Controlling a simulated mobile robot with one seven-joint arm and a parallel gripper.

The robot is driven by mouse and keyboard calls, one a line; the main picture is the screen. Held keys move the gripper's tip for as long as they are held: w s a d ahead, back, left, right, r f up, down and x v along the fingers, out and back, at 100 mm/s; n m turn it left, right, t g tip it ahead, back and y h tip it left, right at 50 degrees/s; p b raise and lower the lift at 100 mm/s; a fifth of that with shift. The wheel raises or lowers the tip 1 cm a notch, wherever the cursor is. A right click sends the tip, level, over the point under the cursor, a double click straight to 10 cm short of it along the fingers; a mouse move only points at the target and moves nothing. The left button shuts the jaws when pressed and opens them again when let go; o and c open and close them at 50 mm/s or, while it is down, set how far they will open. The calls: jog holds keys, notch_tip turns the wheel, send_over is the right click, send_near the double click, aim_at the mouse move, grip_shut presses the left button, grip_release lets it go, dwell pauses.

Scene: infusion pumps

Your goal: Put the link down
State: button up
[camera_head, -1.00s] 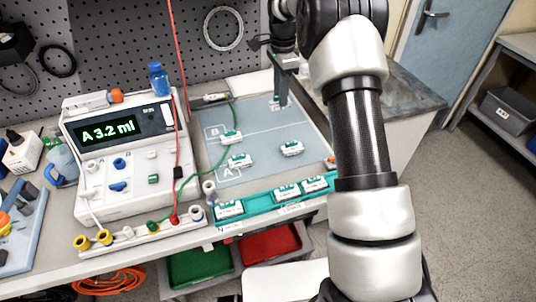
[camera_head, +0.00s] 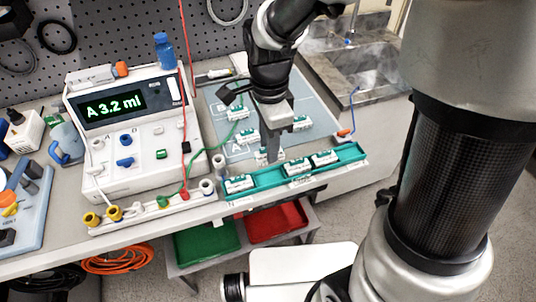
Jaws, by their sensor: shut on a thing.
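My gripper (camera_head: 272,152) points down over the near part of the blue-grey mat (camera_head: 222,95), just behind the teal tray (camera_head: 267,181). It is shut on a small white-and-green link (camera_head: 261,155), which is partly hidden by the fingers. I cannot tell whether this link touches the mat. Similar white-and-green pieces lie on the mat, one at the back left (camera_head: 238,112), one at the left (camera_head: 247,136) and one at the right (camera_head: 302,122). The tray holds 3 more, at its left end (camera_head: 240,184), its middle (camera_head: 297,168) and its right part (camera_head: 325,158).
A white pump unit (camera_head: 130,135) reading "A 3.2 ml" stands left of the mat. Red (camera_head: 182,60) and green (camera_head: 205,158) leads run beside it. Red (camera_head: 275,223) and green (camera_head: 207,240) bins sit below the bench. A sink (camera_head: 365,70) is at the right.

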notch_tip(320, 180, down, 8)
jog(key=shift+f+b, duration=0.2)
jog(key=shift+b, duration=0.25)
jog(key=shift+f, duration=0.1)
jog(key=shift+f, duration=0.15)
jog(key=o, duration=1.1)
jog(key=shift+c, duration=0.2)
